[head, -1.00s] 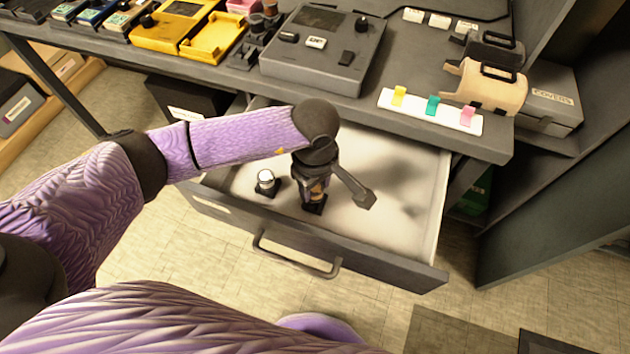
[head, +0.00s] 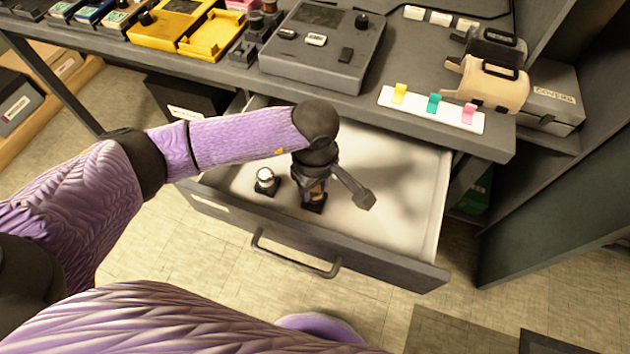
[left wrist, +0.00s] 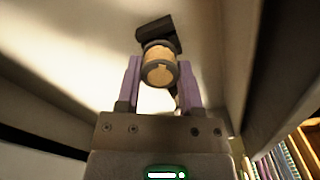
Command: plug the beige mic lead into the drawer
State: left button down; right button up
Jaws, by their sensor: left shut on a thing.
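The drawer (head: 390,220) is pulled out under the worktop, with its pale floor showing. My left gripper (head: 314,184) points down inside it and is shut on the beige mic lead (head: 318,193). A dark square base shows under the lead, at the drawer floor; whether it is seated there I cannot tell. In the left wrist view the beige lead's round end (left wrist: 159,70) sits between the two purple fingers, with a dark ring and a dark block beyond. The gripper hides much of the lead in the head view. My right gripper is out of view.
A silver-topped piece (head: 265,177) on a dark base stands in the drawer, left of the gripper. The worktop above holds a grey device (head: 322,50), a yellow case (head: 212,35), a white strip with coloured tabs (head: 430,108) and a beige holder (head: 490,85). The drawer's right side is clear.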

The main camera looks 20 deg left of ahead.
pick_arm(q)
jog(key=shift+f, duration=0.35)
jog(key=shift+f+b, duration=0.35)
jog(key=shift+b, duration=0.15)
jog(key=shift+c, duration=0.7)
grip_release()
jog(key=shift+r, duration=0.1)
notch_tip(320, 180, up, 9)
jog(key=p, duration=0.4)
jog(key=shift+r, duration=0.45)
jog(key=shift+f, duration=0.1)
